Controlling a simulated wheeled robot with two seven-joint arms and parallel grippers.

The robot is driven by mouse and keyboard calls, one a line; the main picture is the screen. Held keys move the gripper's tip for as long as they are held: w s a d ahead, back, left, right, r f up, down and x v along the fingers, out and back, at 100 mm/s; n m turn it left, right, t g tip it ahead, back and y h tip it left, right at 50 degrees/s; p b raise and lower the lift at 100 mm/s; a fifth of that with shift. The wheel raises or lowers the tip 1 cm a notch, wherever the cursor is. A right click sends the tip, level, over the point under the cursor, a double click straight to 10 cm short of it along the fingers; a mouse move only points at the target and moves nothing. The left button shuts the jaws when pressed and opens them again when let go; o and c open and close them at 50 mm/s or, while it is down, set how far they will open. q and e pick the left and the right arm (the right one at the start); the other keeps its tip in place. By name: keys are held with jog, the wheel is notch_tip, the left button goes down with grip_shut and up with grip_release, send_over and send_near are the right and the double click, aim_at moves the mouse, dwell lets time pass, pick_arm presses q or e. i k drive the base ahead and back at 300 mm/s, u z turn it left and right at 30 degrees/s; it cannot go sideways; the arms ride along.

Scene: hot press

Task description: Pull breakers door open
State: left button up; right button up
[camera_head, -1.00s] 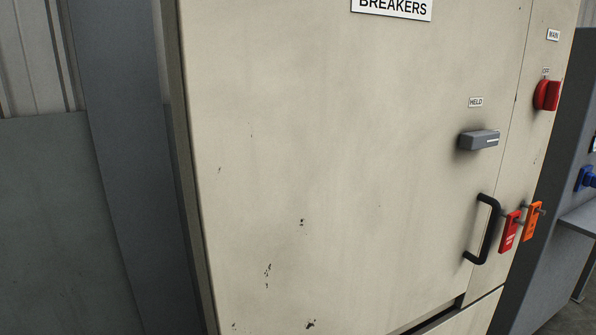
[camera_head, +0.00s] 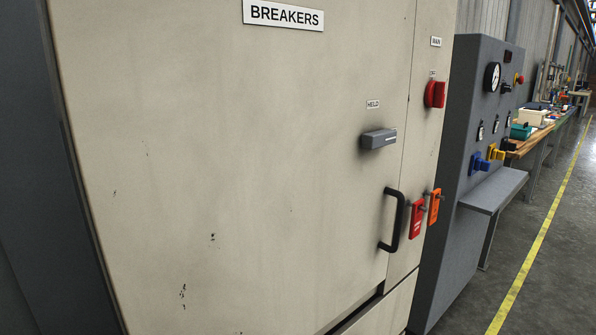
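The breakers door (camera_head: 250,160) is a large beige cabinet door filling the left and middle of the head view. It looks shut, flush with the narrow panel at its right. A BREAKERS sign (camera_head: 284,15) is at its top. A black bar handle (camera_head: 393,220) stands upright near its lower right edge. Above the handle is a grey latch block (camera_head: 379,139) under a small HELD label (camera_head: 373,104). Neither of my grippers shows in the view, and nothing touches the handle.
The narrow panel carries a red rotary switch (camera_head: 435,94), a red tag (camera_head: 417,219) and an orange tag (camera_head: 435,206). To the right stands a grey machine (camera_head: 462,150) with a protruding shelf (camera_head: 494,190). Open floor (camera_head: 560,270) with a yellow line (camera_head: 535,250) lies beyond.

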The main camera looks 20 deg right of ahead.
aim_at(231, 187)
jog(key=k, duration=0.5)
jog(key=z, duration=1.9)
jog(key=i, duration=1.15)
jog(key=u, duration=2)
